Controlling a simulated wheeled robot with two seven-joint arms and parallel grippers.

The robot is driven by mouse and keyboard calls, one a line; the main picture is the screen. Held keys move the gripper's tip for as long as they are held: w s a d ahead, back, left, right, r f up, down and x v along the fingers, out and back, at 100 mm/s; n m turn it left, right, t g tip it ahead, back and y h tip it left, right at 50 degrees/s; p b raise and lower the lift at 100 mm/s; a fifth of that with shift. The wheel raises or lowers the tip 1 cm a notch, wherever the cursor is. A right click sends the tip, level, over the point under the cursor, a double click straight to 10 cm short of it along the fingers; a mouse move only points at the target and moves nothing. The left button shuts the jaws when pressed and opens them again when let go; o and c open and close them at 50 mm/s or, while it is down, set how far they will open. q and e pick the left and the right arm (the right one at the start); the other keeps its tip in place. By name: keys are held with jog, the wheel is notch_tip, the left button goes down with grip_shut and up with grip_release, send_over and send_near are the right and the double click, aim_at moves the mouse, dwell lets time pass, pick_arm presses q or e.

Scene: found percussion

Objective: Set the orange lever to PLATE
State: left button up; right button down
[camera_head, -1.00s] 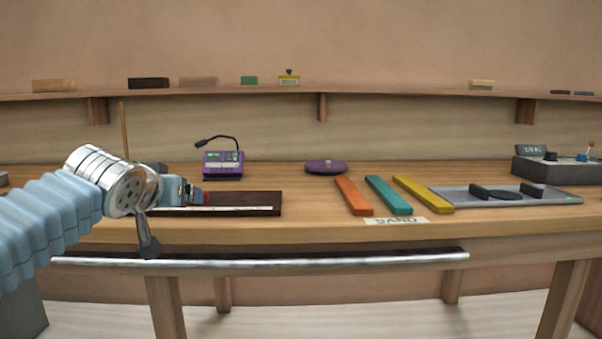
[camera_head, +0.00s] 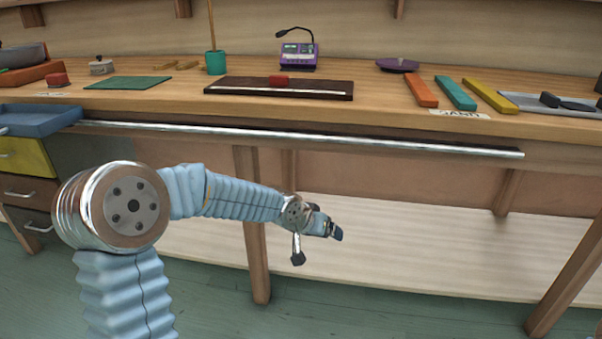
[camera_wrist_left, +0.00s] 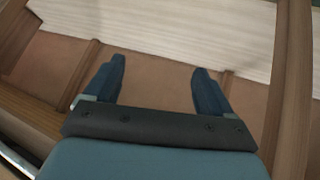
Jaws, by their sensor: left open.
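No orange lever and no PLATE marking show in the current views. My left gripper (camera_head: 333,231) hangs below the bench top, in front of the open space under the bench. In the left wrist view its two dark blue fingers (camera_wrist_left: 160,70) stand wide apart with nothing between them. Behind them are a brown panel and a pale lower board. My right gripper is not in view.
A metal rail (camera_head: 300,138) runs along the bench front above my left gripper. Wooden legs (camera_head: 254,220) stand beneath. Orange (camera_head: 421,91), teal (camera_head: 456,93) and yellow (camera_head: 490,95) bars lie on the bench, left of a grey tray (camera_head: 550,103). A blue drawer (camera_head: 40,119) juts out at left.

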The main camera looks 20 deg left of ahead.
pick_arm(q)
jog(key=s+d+f+g+h, duration=0.1)
jog(key=s+d+f, duration=0.25)
jog(key=f, duration=0.35)
jog(key=s+d+f+g, duration=0.2)
jog(key=s+f, duration=0.3)
jog(key=f, duration=0.3)
jog(key=s+d+f+g+h, duration=0.1)
jog(key=s+d+f, duration=0.1)
jog(key=s+f, duration=0.35)
jog(key=s+d+f+n+g, duration=0.1)
jog(key=s+d+f+g, duration=0.1)
jog(key=s+f, duration=0.8)
jog(key=s+g, duration=0.1)
jog(key=s, duration=0.2)
jog(key=shift+s+d+f+n, duration=0.2)
jog(key=shift+d+f+n, duration=0.05)
jog(key=shift+n, duration=0.05)
